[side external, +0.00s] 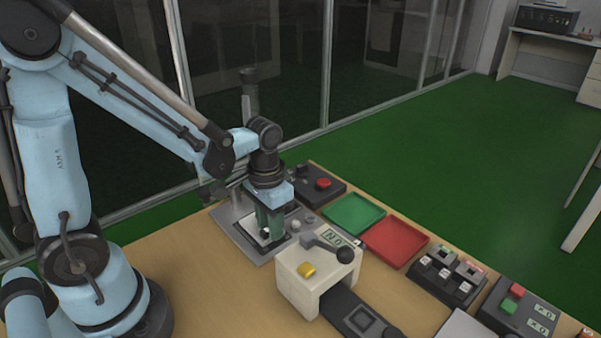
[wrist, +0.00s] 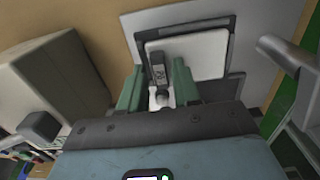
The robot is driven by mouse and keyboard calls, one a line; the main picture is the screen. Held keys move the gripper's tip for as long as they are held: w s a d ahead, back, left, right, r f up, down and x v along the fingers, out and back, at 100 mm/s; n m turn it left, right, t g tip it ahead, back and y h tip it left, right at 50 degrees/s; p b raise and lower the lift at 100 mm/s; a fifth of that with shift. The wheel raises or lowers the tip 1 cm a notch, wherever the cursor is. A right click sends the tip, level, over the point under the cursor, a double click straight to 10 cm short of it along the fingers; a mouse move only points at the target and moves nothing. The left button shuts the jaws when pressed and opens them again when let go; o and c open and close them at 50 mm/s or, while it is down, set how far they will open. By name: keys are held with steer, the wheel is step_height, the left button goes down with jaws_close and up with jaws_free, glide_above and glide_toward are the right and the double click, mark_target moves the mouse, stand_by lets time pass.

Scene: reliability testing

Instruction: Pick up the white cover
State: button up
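A flat white panel in a dark frame, which looks like the white cover (wrist: 203,52), lies just beyond my fingertips in the wrist view. In the side view its white surface (side external: 248,222) shows on a grey fixture, partly hidden by my gripper. My gripper (side external: 269,232) points down over this fixture with its green fingers low. In the wrist view my gripper (wrist: 158,82) has its two fingers apart. A dark upright piece with a round knob (wrist: 162,97) shows between them, with gaps on both sides. Whether the fingertips touch the cover is hidden.
A cream box with a lever (side external: 305,268) stands close in front of the fixture. A green tray (side external: 354,214) and a red tray (side external: 394,243) lie to the right. A red-button box (side external: 320,186) stands behind. Switch boxes (side external: 447,277) line the right edge.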

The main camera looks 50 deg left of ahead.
steer(key=shift+c, duration=0.2)
jaws_close()
steer(key=shift+r, duration=2.55)
